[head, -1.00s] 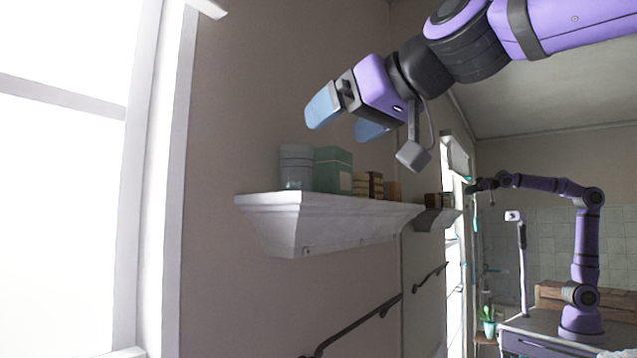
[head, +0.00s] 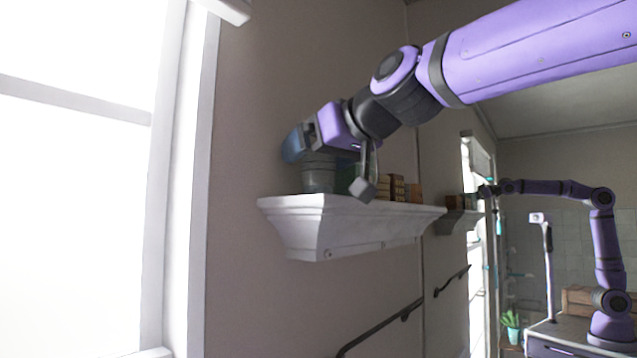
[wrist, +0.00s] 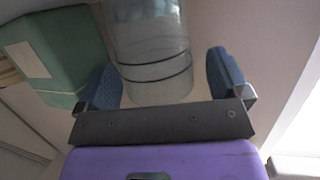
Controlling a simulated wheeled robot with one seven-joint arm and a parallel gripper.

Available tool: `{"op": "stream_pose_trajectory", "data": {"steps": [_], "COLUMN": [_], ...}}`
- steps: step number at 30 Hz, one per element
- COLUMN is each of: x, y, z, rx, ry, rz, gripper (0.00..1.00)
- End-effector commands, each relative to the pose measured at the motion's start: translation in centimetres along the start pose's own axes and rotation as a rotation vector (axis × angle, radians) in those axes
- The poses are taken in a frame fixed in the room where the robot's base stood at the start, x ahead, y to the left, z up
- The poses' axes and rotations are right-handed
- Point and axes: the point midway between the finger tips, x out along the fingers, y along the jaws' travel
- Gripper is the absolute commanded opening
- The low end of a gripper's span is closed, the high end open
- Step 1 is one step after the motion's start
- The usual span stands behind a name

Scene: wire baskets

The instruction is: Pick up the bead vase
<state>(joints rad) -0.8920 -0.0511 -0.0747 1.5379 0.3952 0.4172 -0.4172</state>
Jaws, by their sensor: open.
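The bead vase appears to be the pale glass jar with dark bands (wrist: 152,60), seen in the wrist view between my two blue fingers; I cannot make out beads. In the head view its lower part (head: 318,180) stands at the left end of the white wall shelf (head: 350,225), its top hidden behind my gripper. My gripper (wrist: 165,82) is open, with one finger on either side of the jar and gaps showing on both sides. In the head view my gripper (head: 302,143) is over the shelf's left end.
A green box (wrist: 62,50) stands close beside the jar, right by one finger. Small brown boxes (head: 398,188) are farther along the shelf. The wall is close behind. A window frame (head: 185,180) is at left, and a dark handrail (head: 385,328) runs below.

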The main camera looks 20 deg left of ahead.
Motion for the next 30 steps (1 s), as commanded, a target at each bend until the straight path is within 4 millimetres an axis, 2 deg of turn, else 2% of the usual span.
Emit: {"op": "stream_pose_trajectory", "data": {"steps": [4, 5, 9, 12, 23, 30], "x": [0.0, 0.0, 0.0, 0.0, -0.1, -0.7], "y": [0.0, 0.0, 0.0, 0.0, 0.0, 0.1], "z": [0.0, 0.0, 0.0, 0.0, -0.3, -2.1], "rx": [0.000, 0.000, 0.000, 0.000, 0.000, 0.000], "ry": [0.000, 0.000, 0.000, 0.000, 0.001, 0.003], "rz": [0.000, 0.000, 0.000, 0.000, 0.001, 0.002], "gripper": [0.94, 0.89, 0.57, 0.37, 0.36, 0.36]}}
